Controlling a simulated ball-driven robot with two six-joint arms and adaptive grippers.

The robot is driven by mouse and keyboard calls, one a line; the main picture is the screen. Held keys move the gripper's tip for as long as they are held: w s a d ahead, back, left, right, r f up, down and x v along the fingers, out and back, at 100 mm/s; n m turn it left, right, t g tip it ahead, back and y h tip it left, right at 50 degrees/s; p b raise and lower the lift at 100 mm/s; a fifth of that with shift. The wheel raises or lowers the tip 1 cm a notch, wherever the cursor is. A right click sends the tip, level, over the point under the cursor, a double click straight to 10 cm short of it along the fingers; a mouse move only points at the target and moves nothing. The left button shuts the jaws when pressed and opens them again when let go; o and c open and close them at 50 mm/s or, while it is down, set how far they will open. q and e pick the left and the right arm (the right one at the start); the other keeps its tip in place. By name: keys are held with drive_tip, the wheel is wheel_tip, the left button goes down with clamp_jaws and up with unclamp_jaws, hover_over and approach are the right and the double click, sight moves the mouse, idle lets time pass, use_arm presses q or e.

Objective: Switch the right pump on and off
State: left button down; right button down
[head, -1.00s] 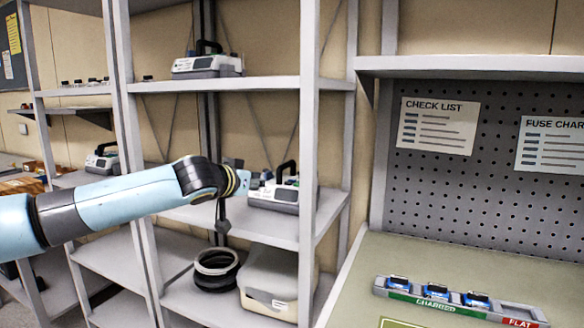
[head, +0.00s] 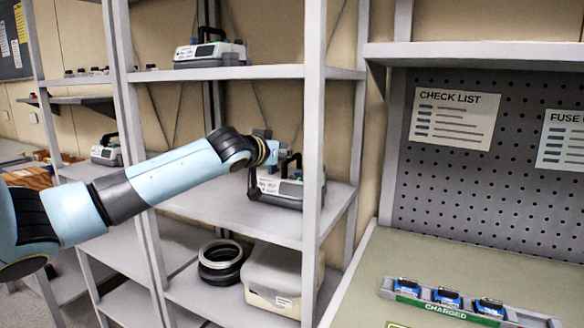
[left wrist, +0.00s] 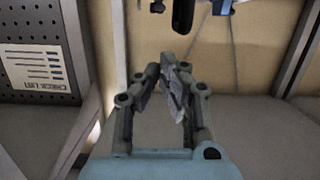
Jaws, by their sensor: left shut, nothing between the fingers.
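The pump (head: 289,190) on the middle shelf is grey and white with a dark carrying handle. It is the pump farthest to the right in the head view. My left gripper (head: 253,192) points down by the pump's left front end and covers part of it. Whether it touches the pump I cannot tell. In the left wrist view its fingers (left wrist: 166,66) are close together, with nothing between them. That view is upside down and shows a dark part at the top edge. The pump's switch cannot be made out. My right gripper is out of view.
Another pump (head: 210,53) stands on the upper shelf, and a third (head: 106,151) on the left rack. A shelf post (head: 314,150) rises just right of the near pump. Below are black hose coils (head: 220,262) and a beige case (head: 278,278). The bench (head: 440,262) holds a battery rack (head: 408,291).

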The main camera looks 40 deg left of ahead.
use_arm(q)
hover_over(292, 184)
drive_tip(key=shift+w+f, duration=0.25)
drive_tip(key=shift+f, duration=0.4)
drive_tip(key=f, duration=0.2)
drive_tip(key=shift+s+f+p, duration=0.2)
drive_tip(key=shift+f+p, duration=0.15)
drive_tip(key=shift+f, duration=0.65)
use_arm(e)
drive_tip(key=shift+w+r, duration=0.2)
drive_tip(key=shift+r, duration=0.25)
use_arm(q)
drive_tip(key=shift+s+f, duration=0.15)
drive_tip(key=shift+f, duration=0.8)
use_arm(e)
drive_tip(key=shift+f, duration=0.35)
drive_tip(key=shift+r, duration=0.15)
